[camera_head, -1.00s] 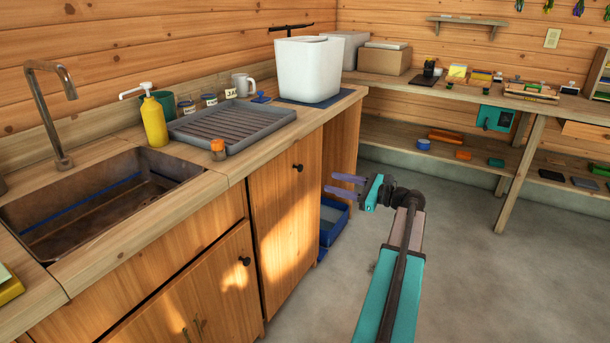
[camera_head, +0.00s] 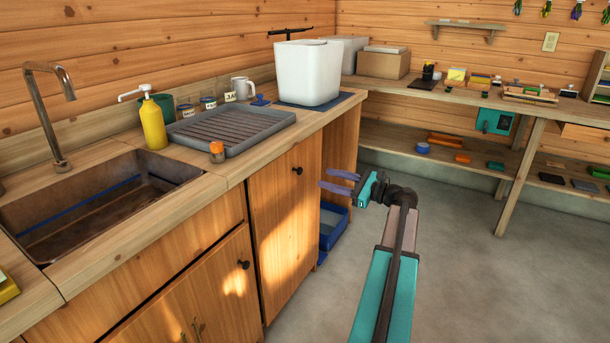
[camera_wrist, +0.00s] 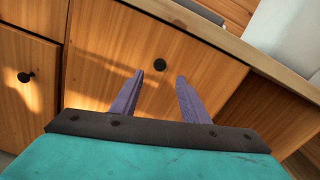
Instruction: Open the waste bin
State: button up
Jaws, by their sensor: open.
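No thing is marked as a waste bin. A tall wooden cabinet front (camera_head: 283,225) under the counter has a dark round knob (camera_head: 297,170) near its top right; it looks closed. My gripper (camera_head: 322,179) is open and empty, its two purple fingers pointing left toward this front, apart from it. In the wrist view the knob (camera_wrist: 160,65) shows just beyond and between the fingertips (camera_wrist: 160,77), not touched. A large white container (camera_head: 307,72) stands on the counter, and a blue bin (camera_head: 332,225) sits low in the open bay beside the front.
A second wooden front (camera_head: 195,300) with a knob (camera_head: 244,265) is left of the tall one. The counter holds a sink (camera_head: 100,200), a grey drying tray (camera_head: 230,128) and a yellow bottle (camera_head: 153,122). The grey floor (camera_head: 480,270) to the right is clear.

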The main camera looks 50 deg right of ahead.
aim_at(301, 172)
jog(key=b+x, duration=0.1)
jog(key=x, duration=0.9)
jog(key=shift+b, duration=0.4)
jog(key=shift+c, duration=0.3)
grip_shut()
jog(key=shift+a, duration=0.25)
jog(key=shift+s, duration=0.1)
